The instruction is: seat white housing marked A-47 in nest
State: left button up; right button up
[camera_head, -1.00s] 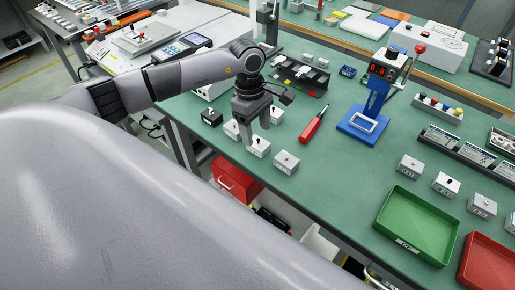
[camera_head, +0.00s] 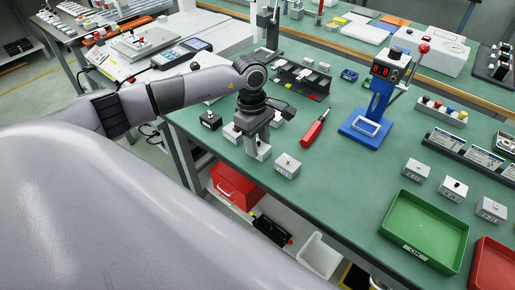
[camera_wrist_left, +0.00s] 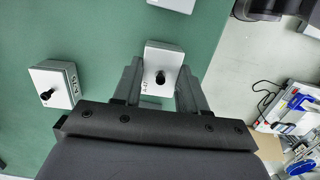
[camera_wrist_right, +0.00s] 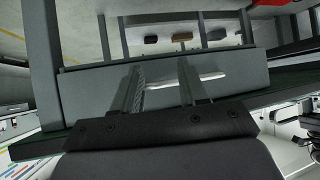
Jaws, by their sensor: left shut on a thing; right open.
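My left gripper (camera_head: 257,143) is shut on a white housing (camera_head: 262,153) on the green table. In the left wrist view this housing (camera_wrist_left: 163,62) sits between the two fingers, with a black knob on top and a small label that seems to read A-47. I cannot tell whether it is still touching the table. A blue stand (camera_head: 378,100) with a lit red display has a white square frame (camera_head: 367,127) on its base; this may be the nest, and it looks empty. My right gripper (camera_wrist_right: 159,68) is open and empty in the right wrist view, and is outside the head view.
Similar housings stand close by: one at right (camera_head: 287,166), one at left (camera_head: 231,133), and a black one (camera_head: 210,120). A red screwdriver (camera_head: 315,130) lies between the housings and the stand. A green tray (camera_head: 425,228) and a red tray (camera_head: 492,268) are at right.

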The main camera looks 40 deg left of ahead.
aim_at(258, 144)
pick_arm(q)
jog(key=shift+r+p, duration=2.1)
jog(key=shift+r, duration=1.4)
jog(key=shift+f, duration=0.1)
